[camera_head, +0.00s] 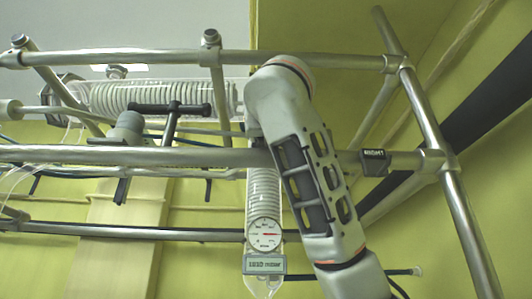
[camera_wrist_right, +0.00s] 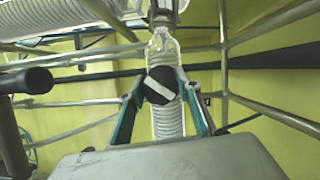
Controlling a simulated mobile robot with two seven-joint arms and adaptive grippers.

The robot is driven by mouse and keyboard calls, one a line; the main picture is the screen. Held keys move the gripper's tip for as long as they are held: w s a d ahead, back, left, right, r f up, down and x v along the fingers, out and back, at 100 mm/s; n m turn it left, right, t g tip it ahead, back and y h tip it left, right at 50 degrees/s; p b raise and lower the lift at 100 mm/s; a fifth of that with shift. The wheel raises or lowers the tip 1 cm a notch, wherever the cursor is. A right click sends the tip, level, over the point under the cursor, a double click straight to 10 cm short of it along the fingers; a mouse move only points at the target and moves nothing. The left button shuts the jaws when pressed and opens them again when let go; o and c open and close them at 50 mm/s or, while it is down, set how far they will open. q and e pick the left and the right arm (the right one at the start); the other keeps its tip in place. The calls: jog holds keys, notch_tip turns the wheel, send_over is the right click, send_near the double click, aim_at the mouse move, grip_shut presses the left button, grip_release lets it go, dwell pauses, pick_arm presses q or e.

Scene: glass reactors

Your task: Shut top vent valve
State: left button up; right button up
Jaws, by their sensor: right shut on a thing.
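The top vent valve's round black knob, with a pale bar across its face (camera_wrist_right: 160,85), is in the middle of the right wrist view, in front of a clear glass column. The bar slants from upper left to lower right. My right gripper (camera_wrist_right: 160,82) has its two teal-edged fingers on either side of the knob, shut on it. In the head view my right arm rises from the lower right to the frame, and its gripper and the knob are hidden there. My left gripper is not in view.
Metal rails (camera_head: 140,156) cross in front of the glassware. A horizontal coiled condenser (camera_head: 150,97) lies behind them. A vertical coil column with a dial gauge (camera_head: 264,234) hangs beside my arm. A black T-shaped handle (camera_head: 171,108) is to the left; a dark handle also shows in the wrist view (camera_wrist_right: 28,81).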

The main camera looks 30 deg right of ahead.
jog(key=m+g+h, duration=0.1)
jog(key=m, duration=0.3)
jog(key=m+g+h, duration=0.1)
jog(key=m+h, duration=0.1)
jog(key=m, duration=0.1)
jog(key=shift+m+g+b, duration=0.3)
jog(key=shift+m+b, duration=0.05)
jog(key=shift+m, duration=0.05)
jog(key=shift+m, duration=0.3)
jog(key=o, duration=1.1)
jog(key=shift+s, duration=0.1)
jog(key=v, duration=0.7)
jog(key=shift+s+a+f, duration=0.1)
jog(key=shift+a+f, duration=0.05)
